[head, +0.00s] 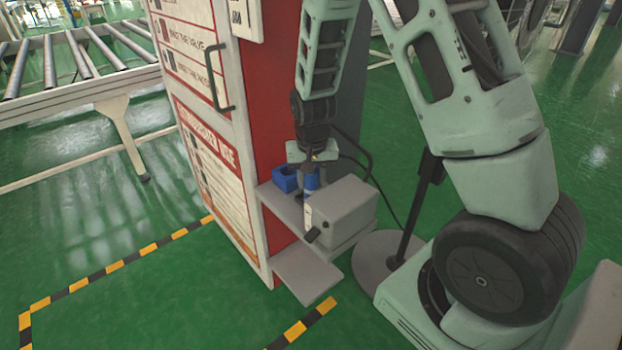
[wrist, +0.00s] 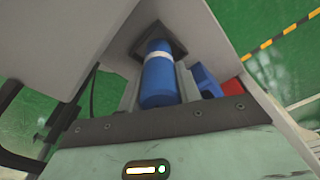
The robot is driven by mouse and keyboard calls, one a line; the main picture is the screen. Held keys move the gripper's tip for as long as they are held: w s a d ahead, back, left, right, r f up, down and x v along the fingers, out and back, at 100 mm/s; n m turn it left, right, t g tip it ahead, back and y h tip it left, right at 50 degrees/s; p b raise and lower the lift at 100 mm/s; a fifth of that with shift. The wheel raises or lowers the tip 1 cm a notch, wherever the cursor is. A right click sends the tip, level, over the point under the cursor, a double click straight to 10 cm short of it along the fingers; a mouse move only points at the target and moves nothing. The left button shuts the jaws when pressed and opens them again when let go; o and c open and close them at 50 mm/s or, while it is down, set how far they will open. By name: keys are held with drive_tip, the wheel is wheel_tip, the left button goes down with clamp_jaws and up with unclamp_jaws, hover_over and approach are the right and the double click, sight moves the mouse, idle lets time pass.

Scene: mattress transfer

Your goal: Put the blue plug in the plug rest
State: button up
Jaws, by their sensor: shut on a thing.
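The blue plug (wrist: 158,80), a cylinder with a white band, lies between the fingers of my gripper (wrist: 160,90) in the wrist view. Its far end is at a dark square socket (wrist: 171,39) on a grey box; whether it is inserted I cannot tell. In the head view my gripper (head: 311,166) points down over the blue plug (head: 312,181), beside the box. A small blue open-topped holder (head: 286,181), which looks like the plug rest, stands just left of the plug. It partly shows in the wrist view (wrist: 207,80).
The grey box (head: 342,208) stands on a grey shelf (head: 274,199) on the side of a red and white cabinet (head: 264,85). A lower ledge (head: 306,274) juts out below. A round-based stand (head: 388,279) and a black cable are at the right.

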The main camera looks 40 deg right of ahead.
drive_tip(key=shift+f, duration=0.1)
drive_tip(key=o, duration=1.1)
